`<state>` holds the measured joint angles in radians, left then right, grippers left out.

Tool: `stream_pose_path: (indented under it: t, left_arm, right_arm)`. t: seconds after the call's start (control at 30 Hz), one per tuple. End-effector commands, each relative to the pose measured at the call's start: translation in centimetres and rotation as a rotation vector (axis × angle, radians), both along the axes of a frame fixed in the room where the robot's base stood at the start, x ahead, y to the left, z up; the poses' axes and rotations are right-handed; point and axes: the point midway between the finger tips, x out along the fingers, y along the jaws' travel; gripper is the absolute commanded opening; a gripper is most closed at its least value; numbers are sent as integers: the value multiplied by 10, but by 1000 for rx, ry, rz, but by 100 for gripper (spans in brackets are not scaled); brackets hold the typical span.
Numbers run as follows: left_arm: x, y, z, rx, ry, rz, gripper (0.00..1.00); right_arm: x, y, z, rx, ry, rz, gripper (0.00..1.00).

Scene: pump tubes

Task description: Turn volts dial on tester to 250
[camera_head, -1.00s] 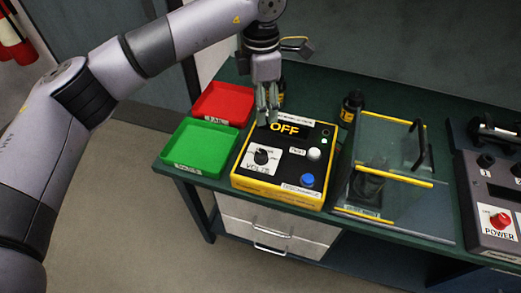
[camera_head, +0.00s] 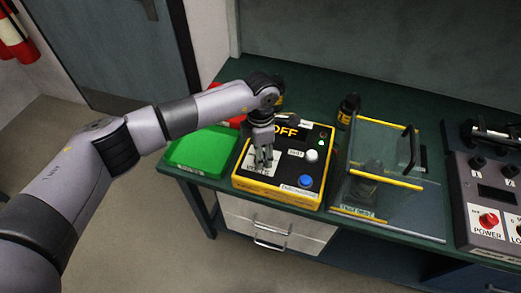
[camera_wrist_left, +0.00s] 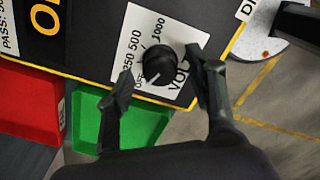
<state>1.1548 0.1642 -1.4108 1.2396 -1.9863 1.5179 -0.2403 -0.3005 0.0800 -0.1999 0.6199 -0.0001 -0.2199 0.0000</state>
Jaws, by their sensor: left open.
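The tester (camera_head: 318,172) is a black and yellow box on the green bench, and its display (camera_head: 286,131) reads OFF. Its black volts dial (camera_wrist_left: 156,63) sits on a white label marked OFF, 250, 500 and 1000. The dial's white mark points toward OFF. My left gripper (camera_head: 264,163) is over the dial and hides it in the head view. In the left wrist view the left gripper (camera_wrist_left: 160,68) is open, with one finger on each side of the dial. I cannot tell whether either finger touches it. My right gripper is not in view.
A green tray (camera_head: 192,152) lies left of the tester, and a red tray (camera_wrist_left: 28,100) is partly hidden behind my arm in the head view. A white button (camera_head: 312,156) and a blue button (camera_head: 305,181) stand right of the dial. A clear guarded box (camera_head: 385,170) is farther right.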

Motion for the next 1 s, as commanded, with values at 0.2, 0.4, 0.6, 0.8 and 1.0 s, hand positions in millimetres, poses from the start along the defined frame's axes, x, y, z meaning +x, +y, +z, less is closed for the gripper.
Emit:
stream_pose_path:
  t: [0.2, 0.4, 0.6, 0.8, 1.0]
  left_arm:
    - [0, 0, -7, -1, -1, -1, 50]
    - [0, 0, -6, -1, -1, -1, 47]
    - [0, 0, -6, -1, -1, -1, 34]
    - [0, 0, -6, -1, -1, -1, 20]
    - [0, 0, -6, -1, -1, -1, 7]
  right_arm:
    - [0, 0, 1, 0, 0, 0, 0]
    - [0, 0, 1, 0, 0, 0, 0]
    - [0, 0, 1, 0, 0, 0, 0]
    - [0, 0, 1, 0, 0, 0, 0]
    - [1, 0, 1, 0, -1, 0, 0]
